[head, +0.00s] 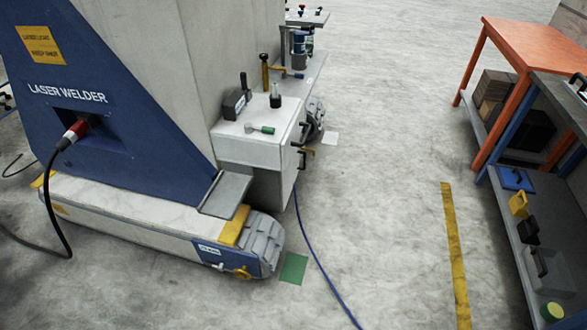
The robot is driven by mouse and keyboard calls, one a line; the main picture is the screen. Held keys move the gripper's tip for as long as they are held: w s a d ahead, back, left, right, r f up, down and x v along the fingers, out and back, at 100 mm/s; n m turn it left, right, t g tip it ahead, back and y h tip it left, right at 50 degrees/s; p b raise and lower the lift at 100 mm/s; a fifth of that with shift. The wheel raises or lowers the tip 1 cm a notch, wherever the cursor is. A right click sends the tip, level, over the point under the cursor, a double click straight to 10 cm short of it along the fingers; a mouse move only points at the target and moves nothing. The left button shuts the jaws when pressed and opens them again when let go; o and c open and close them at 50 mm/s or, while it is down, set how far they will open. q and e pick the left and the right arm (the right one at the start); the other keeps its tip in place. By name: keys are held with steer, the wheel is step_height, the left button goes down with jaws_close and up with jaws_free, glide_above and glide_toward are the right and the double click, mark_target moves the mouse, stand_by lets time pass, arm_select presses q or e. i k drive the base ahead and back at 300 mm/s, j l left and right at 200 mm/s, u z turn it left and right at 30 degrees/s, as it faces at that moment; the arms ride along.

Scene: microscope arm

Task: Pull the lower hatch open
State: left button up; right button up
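A pale box (257,143) projects from the side of the laser welder (110,100). Its right side is seen at a steep angle, with dark handles (301,158) standing out, one above the other. A small yellowish part sits by them. The lower hatch cannot be clearly told apart from the box side at this angle, and I cannot tell whether it is fully shut. Neither of my grippers is in view.
A blue cable (315,257) runs over the floor in front of the box. The welder's track base (150,220) juts forward at lower left. A shelf unit (530,235) and an orange table (535,45) stand at right. Open floor (390,190) lies between.

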mark_target(287, 177)
steer(key=i+l+u, duration=0.1)
steer(key=i+l, duration=0.2)
steer(key=i+l+u, duration=0.1)
steer(key=i+l, duration=0.2)
steer(key=l, duration=0.15)
steer(key=i+l+u, duration=0.1)
steer(key=i+l, duration=0.15)
steer(key=l, duration=0.15)
steer(key=i+l+u, duration=0.1)
steer(key=i+l, duration=0.15)
steer(key=l, duration=0.15)
steer(key=i+l+u, duration=0.1)
steer(key=i+l, duration=0.15)
steer(key=l, duration=0.2)
steer(key=i+l, duration=0.2)
steer(key=l, duration=0.25)
steer(key=i+l+u, duration=0.15)
steer(key=l, duration=0.3)
steer(key=i+l+u, duration=0.1)
steer(key=i+l, duration=0.2)
steer(key=l, duration=0.2)
